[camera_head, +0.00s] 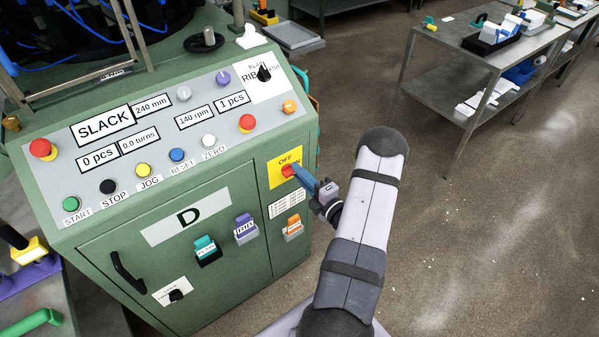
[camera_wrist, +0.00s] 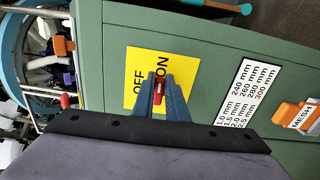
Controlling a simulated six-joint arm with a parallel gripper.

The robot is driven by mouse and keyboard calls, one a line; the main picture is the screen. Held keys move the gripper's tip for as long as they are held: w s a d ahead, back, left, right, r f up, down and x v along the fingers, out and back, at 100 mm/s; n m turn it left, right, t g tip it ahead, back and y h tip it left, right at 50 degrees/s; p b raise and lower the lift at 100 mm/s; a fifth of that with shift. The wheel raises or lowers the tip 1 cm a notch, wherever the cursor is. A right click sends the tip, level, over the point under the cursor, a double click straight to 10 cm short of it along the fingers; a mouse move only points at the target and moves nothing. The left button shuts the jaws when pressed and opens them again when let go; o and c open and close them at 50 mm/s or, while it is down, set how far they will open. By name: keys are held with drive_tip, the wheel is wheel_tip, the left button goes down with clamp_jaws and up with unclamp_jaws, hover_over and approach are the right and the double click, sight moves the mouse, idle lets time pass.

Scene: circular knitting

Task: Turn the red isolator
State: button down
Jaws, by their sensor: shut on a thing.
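The red isolator (camera_head: 288,171) is a small red handle on a yellow plate (camera_head: 281,158) marked OFF and ON, on the right part of the green cabinet's front. My gripper (camera_head: 297,170) reaches it from the right, its blue fingers at the handle. In the wrist view the isolator (camera_wrist: 158,91) shows as a red bar between the two blue fingertips (camera_wrist: 159,84), which are shut on it. The yellow plate (camera_wrist: 135,62) shows around the fingers, with the OFF and ON words sideways. The fingers partly hide the handle and the plate.
A white size chart (camera_wrist: 243,95) and an orange MESH holder (camera_wrist: 297,115) sit beside the plate. Several buttons, including a red one (camera_head: 247,122), lie on the sloped panel above. Teal (camera_head: 207,247) and purple (camera_head: 245,227) holders are to the left.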

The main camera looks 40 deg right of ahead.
idle(0.3)
drive_tip(key=c, duration=1.8)
unclamp_jaws()
drive_tip(key=shift+o, duration=0.2)
drive_tip(key=s+b, duration=0.1)
drive_tip(key=s, duration=0.6)
drive_tip(key=shift+s, duration=0.15)
